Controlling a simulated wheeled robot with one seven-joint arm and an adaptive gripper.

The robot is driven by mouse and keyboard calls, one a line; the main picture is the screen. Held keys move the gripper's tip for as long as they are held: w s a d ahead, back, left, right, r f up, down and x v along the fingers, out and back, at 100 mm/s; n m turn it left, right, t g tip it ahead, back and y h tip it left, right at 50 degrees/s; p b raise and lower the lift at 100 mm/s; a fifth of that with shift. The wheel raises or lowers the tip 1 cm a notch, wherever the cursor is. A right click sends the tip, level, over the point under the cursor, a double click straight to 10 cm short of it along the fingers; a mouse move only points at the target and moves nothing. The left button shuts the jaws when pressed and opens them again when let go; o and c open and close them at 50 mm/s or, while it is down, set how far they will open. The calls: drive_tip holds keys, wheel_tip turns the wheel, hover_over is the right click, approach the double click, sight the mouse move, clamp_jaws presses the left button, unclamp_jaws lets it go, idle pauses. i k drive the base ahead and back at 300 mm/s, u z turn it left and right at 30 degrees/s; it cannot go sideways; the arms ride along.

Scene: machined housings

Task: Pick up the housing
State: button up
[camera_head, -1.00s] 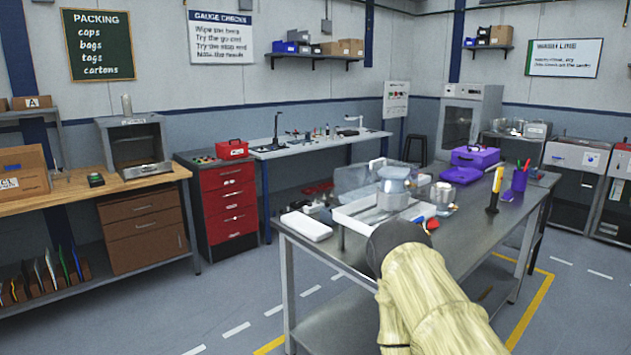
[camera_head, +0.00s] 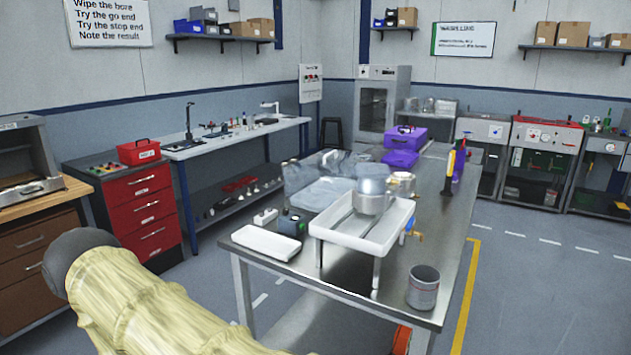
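A silver, round metal housing (camera_head: 371,196) with a wider upper part sits over the white tray (camera_head: 330,231) on the steel table. A grey open-topped cylinder (camera_head: 423,288) stands upright alone near the table's front right corner. I cannot tell for sure which of these the task means. My arm, in a pale sleeve with a dark rounded end, fills the lower left, apart from all of them. No gripper fingers show.
The steel table (camera_head: 388,290) also bears a white flat box (camera_head: 266,243), a small dark device (camera_head: 292,223), clear bags, purple cases (camera_head: 405,138) and a yellow-handled tool (camera_head: 449,172). Red drawers (camera_head: 145,207) stand at left. Floor is free on the right.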

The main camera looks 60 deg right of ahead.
sight(371, 196)
drive_tip(key=z, duration=0.3)
drive_tip(key=i, duration=1.05)
drive_tip(key=z, duration=0.75)
